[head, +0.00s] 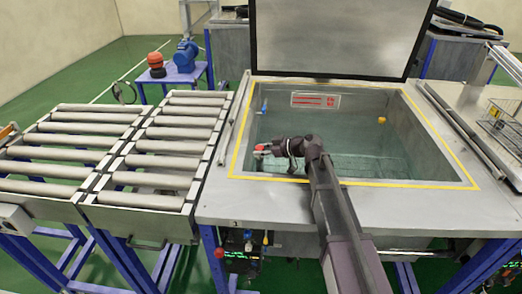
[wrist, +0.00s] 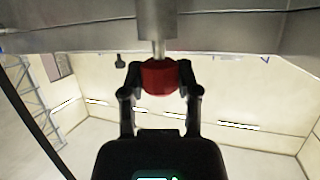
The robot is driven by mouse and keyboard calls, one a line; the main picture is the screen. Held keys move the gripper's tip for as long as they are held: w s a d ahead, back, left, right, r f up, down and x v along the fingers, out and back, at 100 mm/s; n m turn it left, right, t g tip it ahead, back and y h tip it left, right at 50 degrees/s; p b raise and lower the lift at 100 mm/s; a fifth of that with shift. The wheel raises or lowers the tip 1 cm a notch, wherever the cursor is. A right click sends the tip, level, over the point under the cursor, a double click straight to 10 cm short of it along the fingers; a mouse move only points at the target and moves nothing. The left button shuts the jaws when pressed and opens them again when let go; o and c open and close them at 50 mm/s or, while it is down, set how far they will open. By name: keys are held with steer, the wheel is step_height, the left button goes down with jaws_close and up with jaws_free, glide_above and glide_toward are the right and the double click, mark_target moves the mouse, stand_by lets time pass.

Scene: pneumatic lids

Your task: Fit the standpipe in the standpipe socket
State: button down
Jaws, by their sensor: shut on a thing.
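The standpipe appears to be the grey metal cylinder (wrist: 156,20) with a thin rod and a red knob (wrist: 160,76). My gripper (wrist: 160,80) is shut on the red knob, with one finger on each side. In the head view, my gripper (head: 268,150) is over the left part of the open tank, and a bit of red (head: 259,148) shows at its tip. The cylinder's far end runs out of the wrist view. I cannot make out the standpipe socket in either view.
The tank's yellow-edged rim (head: 330,181) surrounds the opening, and its lid (head: 330,40) stands raised behind. A small yellow thing (head: 382,120) and a blue one (head: 263,106) show inside. A roller conveyor (head: 170,133) is at left. Lidded tanks stand behind.

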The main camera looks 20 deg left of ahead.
mark_target(261, 157)
steer(key=shift+f+b, duration=1.75)
stand_by(0.6)
steer(key=shift+c, duration=1.3)
jaws_free()
steer(key=shift+r, duration=0.15)
step_height(261, 157, up, 10)
steer(key=p, duration=1)
steer(key=shift+r, duration=0.1)
